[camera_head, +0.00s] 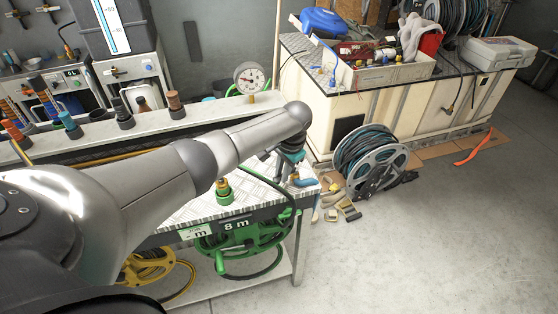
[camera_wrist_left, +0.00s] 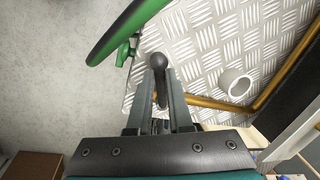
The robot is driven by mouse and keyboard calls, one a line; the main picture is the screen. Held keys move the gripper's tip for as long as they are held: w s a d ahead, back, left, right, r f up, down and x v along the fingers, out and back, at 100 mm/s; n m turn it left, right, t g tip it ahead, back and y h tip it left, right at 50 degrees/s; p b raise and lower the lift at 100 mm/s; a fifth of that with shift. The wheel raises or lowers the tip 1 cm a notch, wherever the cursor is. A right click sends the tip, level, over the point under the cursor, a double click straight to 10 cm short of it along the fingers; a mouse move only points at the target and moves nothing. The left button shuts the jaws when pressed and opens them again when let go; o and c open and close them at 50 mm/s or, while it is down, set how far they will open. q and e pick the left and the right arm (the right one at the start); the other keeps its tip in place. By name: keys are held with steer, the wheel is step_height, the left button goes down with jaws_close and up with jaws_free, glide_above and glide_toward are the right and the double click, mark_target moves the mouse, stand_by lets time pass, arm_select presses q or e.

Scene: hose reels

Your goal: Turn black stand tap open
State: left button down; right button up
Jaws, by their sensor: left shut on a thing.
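In the left wrist view my left gripper (camera_wrist_left: 162,98) is shut on a dark lever with a round knob end (camera_wrist_left: 158,62), which looks like the handle of the black stand tap. The knob stands out past the fingertips, over the edge of the metal tread-plate top. In the head view my left gripper (camera_head: 291,168) is at the right end of the bench, largely hidden by my wrist. The tap's body is hidden there, so its opening angle cannot be told. My right gripper is in neither view.
A green hose (camera_wrist_left: 125,30) arches close to the fingers. A green fitting (camera_head: 223,191) stands on the tread-plate bench top (camera_head: 190,212). A hose reel (camera_head: 370,162) stands on the floor to the right, before a cream cabinet. Open floor lies at front right.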

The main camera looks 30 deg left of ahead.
arm_select(q)
steer(key=n, duration=0.1)
steer(key=d+n+p, duration=0.1)
steer(key=shift+d+n+g, duration=0.3)
steer(key=shift+n, duration=0.1)
steer(key=shift+d+n, duration=0.45)
steer(key=shift+n, duration=0.45)
steer(key=shift+w+d+f+n+g+b, duration=0.1)
steer(key=shift+w+d+n+g+b, duration=0.2)
steer(key=shift+n, duration=0.6)
steer(key=shift+w+d+n+g+h+b, duration=0.15)
steer(key=shift+w+d+n+b, duration=0.25)
steer(key=shift+n+b, duration=0.6)
steer(key=shift+w+d+n+g+h+b, duration=0.15)
steer(key=shift+d+n+b, duration=0.3)
steer(key=shift+n+b, duration=0.55)
steer(key=shift+w+d+n+g+h+b, duration=0.15)
steer(key=shift+w+d+n+b, duration=0.4)
steer(key=shift+n, duration=0.75)
steer(key=shift+s, duration=0.2)
